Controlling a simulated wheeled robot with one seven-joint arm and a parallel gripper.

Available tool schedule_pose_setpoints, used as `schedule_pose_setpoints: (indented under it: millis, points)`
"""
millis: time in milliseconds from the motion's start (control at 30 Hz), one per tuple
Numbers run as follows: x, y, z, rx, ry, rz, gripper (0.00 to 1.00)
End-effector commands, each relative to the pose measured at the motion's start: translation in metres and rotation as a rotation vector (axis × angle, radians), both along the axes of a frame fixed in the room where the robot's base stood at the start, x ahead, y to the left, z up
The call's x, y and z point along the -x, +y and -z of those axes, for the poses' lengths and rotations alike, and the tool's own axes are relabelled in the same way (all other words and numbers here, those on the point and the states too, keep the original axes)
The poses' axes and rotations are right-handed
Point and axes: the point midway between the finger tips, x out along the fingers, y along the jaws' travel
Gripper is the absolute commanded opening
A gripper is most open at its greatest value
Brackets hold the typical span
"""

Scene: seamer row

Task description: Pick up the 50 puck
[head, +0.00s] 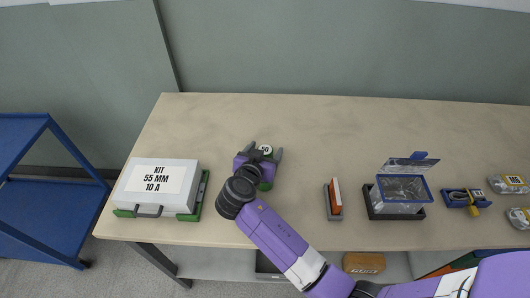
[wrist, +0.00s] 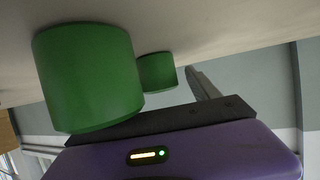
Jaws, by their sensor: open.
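Two green pucks stand on the table around my gripper. One green puck (head: 265,150) with a white round label on top shows between the fingertips; the label is too small to read for sure. The other green puck (head: 266,186) is nearer, beside the gripper's body and partly hidden by it. The wrist view shows a large, close green puck (wrist: 88,75) and a smaller, farther green puck (wrist: 157,70), no number visible on either. My gripper (head: 265,153) is open, its fingers pointing toward the back of the table, holding nothing.
A white kit case (head: 157,180) in a green holder stands at the left. An orange-and-white item in a grey holder (head: 334,204), an open clear box (head: 402,188) and a blue holder (head: 466,197) stand to the right. A blue cart (head: 40,190) stands left. The table's back is clear.

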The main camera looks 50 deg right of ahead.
Motion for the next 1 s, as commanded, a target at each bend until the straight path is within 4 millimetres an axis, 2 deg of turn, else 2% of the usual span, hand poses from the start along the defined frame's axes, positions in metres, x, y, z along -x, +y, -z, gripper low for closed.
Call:
schedule_pose_setpoints:
  millis: [167, 500, 533, 833, 1000]
  points:
    - [0.0, 0.0, 0.0, 0.0, 0.0, 0.0, 0.7]
    - [0.0, 0.0, 0.0, 0.0, 0.0, -0.001, 0.04]
    - [0.0, 0.0, 0.0, 0.0, 0.0, -0.001, 0.01]
    - [0.0, 0.0, -0.003, 0.001, -0.001, -0.001, 0.01]
    - [-0.001, 0.0, -0.017, 0.0, -0.004, -0.001, 0.01]
